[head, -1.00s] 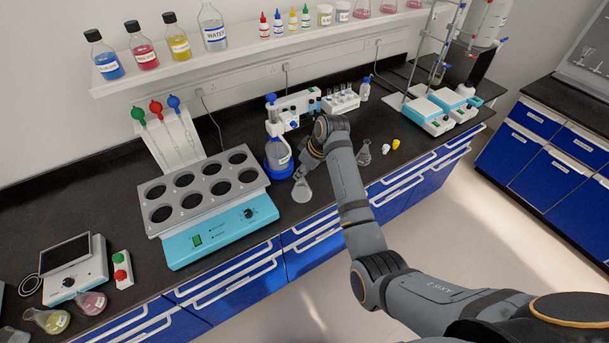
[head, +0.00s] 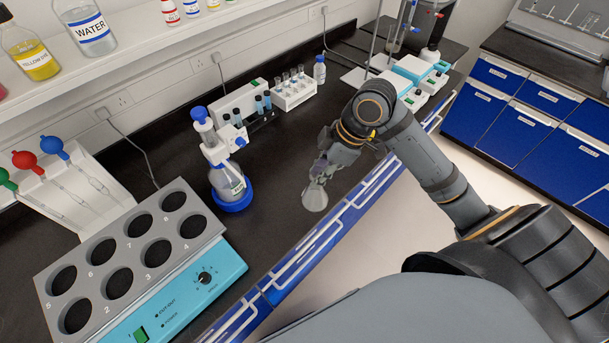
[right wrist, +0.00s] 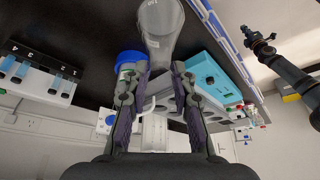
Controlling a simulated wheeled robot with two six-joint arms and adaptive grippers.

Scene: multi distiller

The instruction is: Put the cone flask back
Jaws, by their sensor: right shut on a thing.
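The cone flask (head: 315,197) is clear glass, upright, near the front edge of the bench (head: 275,212). My right gripper (head: 321,174) is shut on its upper part. In the right wrist view the flask (right wrist: 160,28) shows beyond the two fingers (right wrist: 158,78), its wide base pointing away from the camera. I cannot tell whether its base touches the bench. A grey block with numbered round holes (head: 135,255) sits on a teal heater at the lower left. A dark arm end, probably my left gripper (right wrist: 254,42), shows small in the right wrist view.
A blue-based glass bottle (head: 228,182) stands left of the flask. Test tube racks (head: 294,92) stand behind. Coloured pipette bulbs (head: 52,146) are at left, under a bottle shelf (head: 140,60). Bench between bottle and flask is clear. Teal-and-white devices (head: 415,75) stand at back right.

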